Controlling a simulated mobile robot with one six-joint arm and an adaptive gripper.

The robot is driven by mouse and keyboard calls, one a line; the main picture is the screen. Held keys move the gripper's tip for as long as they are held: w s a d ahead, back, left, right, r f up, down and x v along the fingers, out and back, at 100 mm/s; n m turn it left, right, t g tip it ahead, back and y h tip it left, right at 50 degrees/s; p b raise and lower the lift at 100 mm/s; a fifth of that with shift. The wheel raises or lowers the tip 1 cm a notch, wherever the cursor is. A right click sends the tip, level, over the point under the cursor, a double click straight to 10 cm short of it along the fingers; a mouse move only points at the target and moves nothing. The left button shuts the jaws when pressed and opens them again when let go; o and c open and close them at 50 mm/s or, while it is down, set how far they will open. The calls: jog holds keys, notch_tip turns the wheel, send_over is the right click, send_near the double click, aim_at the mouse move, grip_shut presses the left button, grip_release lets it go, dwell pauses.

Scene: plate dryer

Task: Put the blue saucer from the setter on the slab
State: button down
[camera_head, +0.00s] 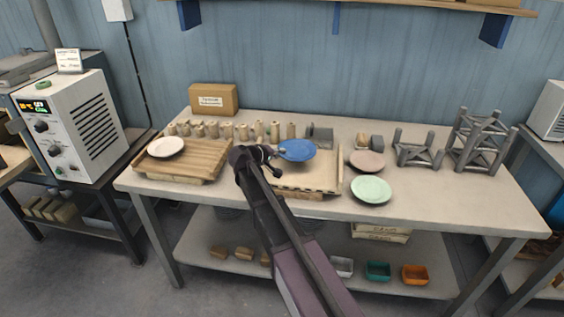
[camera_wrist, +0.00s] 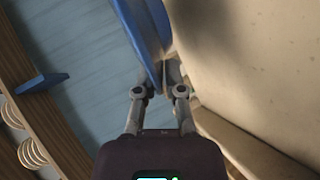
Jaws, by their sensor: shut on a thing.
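The blue saucer (camera_head: 297,150) is over the back of a pale cream board (camera_head: 318,180) in the middle of the table. My gripper (camera_head: 275,154) comes in from the left of the saucer and is shut on its rim. In the wrist view, the fingers (camera_wrist: 160,78) pinch the edge of the blue saucer (camera_wrist: 130,25), which shows nearly edge-on beside a pale surface. I cannot tell whether the saucer touches the board. A slatted wooden board (camera_head: 205,160) lies to the left, with a white saucer (camera_head: 166,147) on it.
A pink saucer (camera_head: 367,161) and a mint green saucer (camera_head: 371,189) lie right of the cream board. Several small cylinders (camera_head: 228,131) line the back. Grey racks (camera_head: 419,150) stand at the right. A cardboard box (camera_head: 214,99) stands at the back left. The front right table is clear.

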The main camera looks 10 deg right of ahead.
jog(key=shift+f, duration=0.15)
jog(key=shift+f+b, duration=1.65)
jog(key=shift+b, duration=0.15)
jog(key=shift+f, duration=0.1)
jog(key=c, duration=1)
grip_release()
jog(key=shift+r, duration=0.25)
jog(key=p+v, duration=0.4)
jog(key=v, duration=0.8)
jog(key=shift+f, duration=0.1)
